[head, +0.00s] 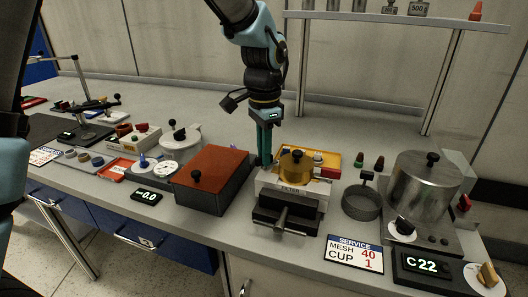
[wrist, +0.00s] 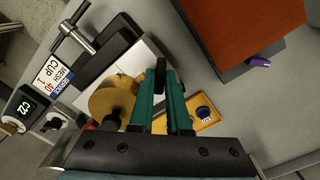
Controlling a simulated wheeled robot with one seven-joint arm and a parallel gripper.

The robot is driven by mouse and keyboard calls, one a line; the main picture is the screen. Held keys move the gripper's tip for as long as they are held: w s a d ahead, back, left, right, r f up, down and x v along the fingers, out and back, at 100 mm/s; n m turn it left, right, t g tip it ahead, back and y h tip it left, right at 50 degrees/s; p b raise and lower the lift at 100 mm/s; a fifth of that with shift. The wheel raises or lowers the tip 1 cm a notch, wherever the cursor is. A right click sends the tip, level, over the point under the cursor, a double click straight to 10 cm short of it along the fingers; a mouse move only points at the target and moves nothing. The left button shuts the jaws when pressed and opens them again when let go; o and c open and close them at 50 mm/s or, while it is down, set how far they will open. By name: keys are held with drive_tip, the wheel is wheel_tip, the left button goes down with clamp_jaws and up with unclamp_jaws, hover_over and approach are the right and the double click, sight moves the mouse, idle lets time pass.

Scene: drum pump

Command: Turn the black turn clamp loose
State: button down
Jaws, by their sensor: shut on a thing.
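My gripper (head: 264,160) reaches down at the left side of the filter unit, its teal fingers close to the brass lid (head: 297,164). In the wrist view, the fingers (wrist: 161,84) are shut on the black turn clamp (wrist: 160,74), a slim dark piece whose end shows between the fingertips. The fingers hide the rest of the clamp, and I cannot make it out in the head view. The brass lid also shows in the wrist view (wrist: 113,102), with a black knob on it. The white filter block (head: 291,189) carries the label FILTER.
A black vise with a T-handle (head: 283,217) stands in front of the filter block. A red-topped box (head: 212,168) is close on the left. A yellow panel (head: 325,161) lies behind. A mesh cup (head: 362,201) and a steel pot (head: 424,184) are to the right.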

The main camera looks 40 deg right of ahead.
drive_tip(key=n, duration=0.4)
drive_tip(key=shift+n, duration=2.3)
drive_tip(key=c, duration=0.9)
unclamp_jaws()
drive_tip(key=shift+r, duration=0.15)
wheel_tip(320, 180, up, 11)
drive_tip(key=shift+f+b, duration=0.2)
drive_tip(key=shift+b, duration=0.55)
